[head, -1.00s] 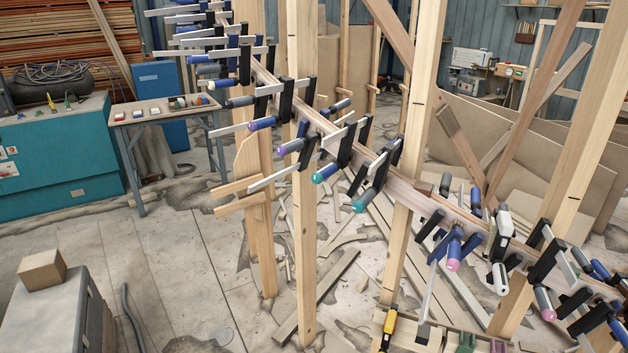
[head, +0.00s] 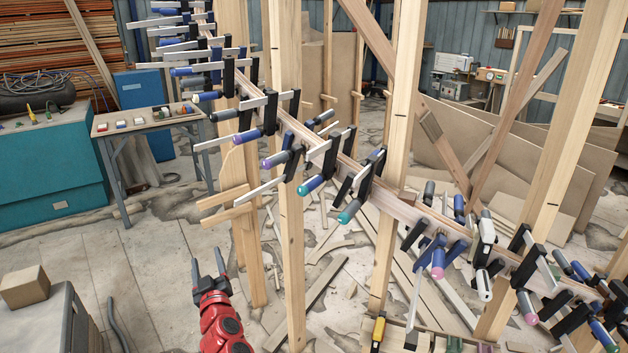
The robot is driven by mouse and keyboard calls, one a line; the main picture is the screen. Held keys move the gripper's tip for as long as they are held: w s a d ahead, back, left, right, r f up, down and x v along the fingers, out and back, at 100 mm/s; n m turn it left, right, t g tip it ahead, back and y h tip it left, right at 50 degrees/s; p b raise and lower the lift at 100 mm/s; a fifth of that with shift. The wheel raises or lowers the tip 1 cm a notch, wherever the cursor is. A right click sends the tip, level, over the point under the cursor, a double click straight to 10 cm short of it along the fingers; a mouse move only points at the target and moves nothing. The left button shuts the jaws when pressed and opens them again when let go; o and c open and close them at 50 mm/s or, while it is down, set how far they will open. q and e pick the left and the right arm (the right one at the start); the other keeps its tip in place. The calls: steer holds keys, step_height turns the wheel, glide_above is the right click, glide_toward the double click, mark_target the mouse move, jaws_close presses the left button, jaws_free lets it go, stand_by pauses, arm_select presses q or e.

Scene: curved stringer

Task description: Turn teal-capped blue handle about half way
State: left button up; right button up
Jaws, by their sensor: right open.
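A row of bar clamps grips the long curved wooden stringer (head: 388,200) that slopes from upper left to lower right. Near its middle, one blue handle with a teal cap (head: 311,184) points toward me. My right gripper (head: 208,268) is red with dark fingers. It is open and empty, in the lower part of the view, left of and below both handles and apart from them. My left gripper is not in view.
Upright posts, including one (head: 289,260) between my gripper and the handles in the picture, support the stringer. Neighbouring clamps with purple (head: 275,160) and pink (head: 438,264) caps crowd it. A small table (head: 150,118) stands at left. Wood offcuts litter the floor.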

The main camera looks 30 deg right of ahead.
steer(key=d+r+m+g+h, duration=0.3)
steer(key=d+r+m+h, duration=0.3)
steer(key=d+r+h, duration=0.2)
steer(key=m+g+h+p, duration=0.1)
steer(key=m+g+h, duration=0.55)
steer(key=m, duration=0.25)
glide_toward(314, 182)
steer(key=shift+g, duration=0.45)
steer(key=p+x, duration=0.2)
steer(key=x, duration=0.1)
steer(key=p+x, duration=0.2)
steer(key=x, duration=0.2)
steer(key=w+p+x, duration=0.1)
steer(key=p+x, duration=0.1)
steer(key=x, duration=0.1)
steer(key=shift+w+a+f+p, duration=0.1)
steer(key=shift+w+a+p, duration=0.05)
steer(key=shift+w+p, duration=0.15)
steer(key=shift+w+d+f, duration=0.2)
steer(key=shift+d, duration=0.25)
jaws_close()
